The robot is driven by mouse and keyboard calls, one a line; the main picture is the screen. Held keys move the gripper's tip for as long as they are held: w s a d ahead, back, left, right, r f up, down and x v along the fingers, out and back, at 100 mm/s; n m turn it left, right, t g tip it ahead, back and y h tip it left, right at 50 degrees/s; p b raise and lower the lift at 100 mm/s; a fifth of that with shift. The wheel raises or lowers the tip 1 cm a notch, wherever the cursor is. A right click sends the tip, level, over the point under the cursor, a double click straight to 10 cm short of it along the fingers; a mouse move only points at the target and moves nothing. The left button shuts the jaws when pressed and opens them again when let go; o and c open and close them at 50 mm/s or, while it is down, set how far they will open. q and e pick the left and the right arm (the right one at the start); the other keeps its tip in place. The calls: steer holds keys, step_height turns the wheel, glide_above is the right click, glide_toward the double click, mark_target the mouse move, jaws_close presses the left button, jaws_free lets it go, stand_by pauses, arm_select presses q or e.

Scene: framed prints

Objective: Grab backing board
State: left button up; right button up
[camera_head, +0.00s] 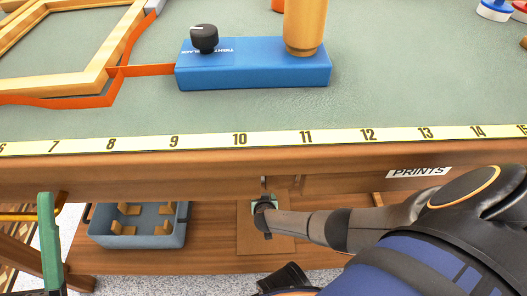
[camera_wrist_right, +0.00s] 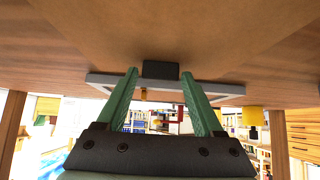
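The backing board (camera_head: 250,241) appears to be the flat brown panel on the wooden shelf under the workbench. It seems to fill the upper part of the right wrist view (camera_wrist_right: 160,30), with a small black block (camera_wrist_right: 160,70) at its edge. My right gripper (camera_head: 264,203) reaches in under the bench's front edge, above the panel. In the wrist view its green fingers (camera_wrist_right: 159,73) stand apart on either side of the black block, with narrow gaps. I cannot tell how far the block is from the fingertips. My left gripper is not recognisable in these views.
A grey bin (camera_head: 135,235) with wooden corner pieces stands left on the shelf. On the bench are a blue strap clamp (camera_head: 255,73), an orange strap (camera_head: 150,70) and a wooden frame (camera_head: 75,82). The bench's ruler edge (camera_head: 270,138) overhangs the shelf. A green post (camera_head: 49,240) stands at left.

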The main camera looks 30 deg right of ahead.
jaws_close()
stand_by(0.3)
arm_select(q)
steer(key=shift+s+a+f, duration=0.1)
